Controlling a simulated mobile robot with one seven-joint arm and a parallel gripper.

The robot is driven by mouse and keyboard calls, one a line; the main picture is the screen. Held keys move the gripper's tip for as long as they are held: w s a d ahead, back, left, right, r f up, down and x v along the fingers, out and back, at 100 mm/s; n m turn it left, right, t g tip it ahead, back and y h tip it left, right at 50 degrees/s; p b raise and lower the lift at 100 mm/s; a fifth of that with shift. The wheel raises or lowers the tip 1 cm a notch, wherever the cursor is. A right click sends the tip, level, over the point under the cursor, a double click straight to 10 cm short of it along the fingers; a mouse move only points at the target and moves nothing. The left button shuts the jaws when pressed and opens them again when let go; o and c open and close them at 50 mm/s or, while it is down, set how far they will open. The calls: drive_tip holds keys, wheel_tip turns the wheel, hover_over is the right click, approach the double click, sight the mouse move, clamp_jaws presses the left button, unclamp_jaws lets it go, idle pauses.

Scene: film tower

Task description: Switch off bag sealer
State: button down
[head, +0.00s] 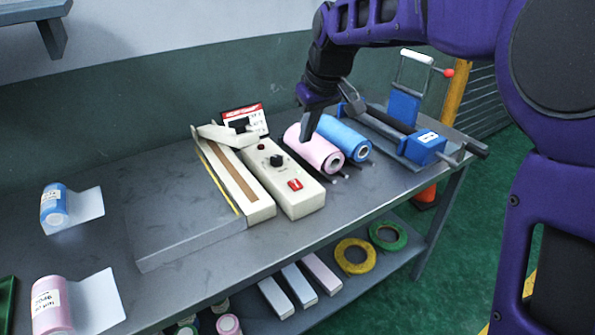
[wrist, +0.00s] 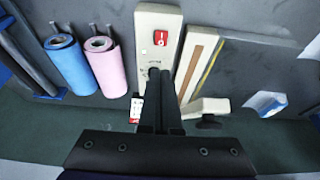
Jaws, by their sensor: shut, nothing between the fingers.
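The bag sealer (head: 283,183) is a long cream box on the workbench, with a black knob (head: 276,160) and a red switch (head: 295,184) near its front end. Beside it lies its cream sealing bar bed (head: 236,183) with a brown strip and a raised lever arm. In the wrist view the red switch (wrist: 161,38) shows above my fingers, which cover part of the sealer body near the knob. My gripper (head: 305,140) is shut and empty. In the head view it hangs above the pink roll, to the right of the sealer.
A pink roll (head: 315,148) and a blue roll (head: 343,138) lie right of the sealer. Smaller pink and blue rolls lie left. Tape rolls and bars sit on the lower shelf. The grey platform (head: 180,205) is bare.

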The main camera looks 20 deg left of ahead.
sight(294, 181)
drive_tip(key=shift+f, duration=0.1)
drive_tip(key=b+x, duration=0.1)
drive_tip(key=x, duration=0.6)
drive_tip(key=b+x, duration=0.1)
drive_tip(key=x, duration=0.5)
drive_tip(key=shift+s+d+f, duration=0.1)
drive_tip(key=shift+f, duration=0.4)
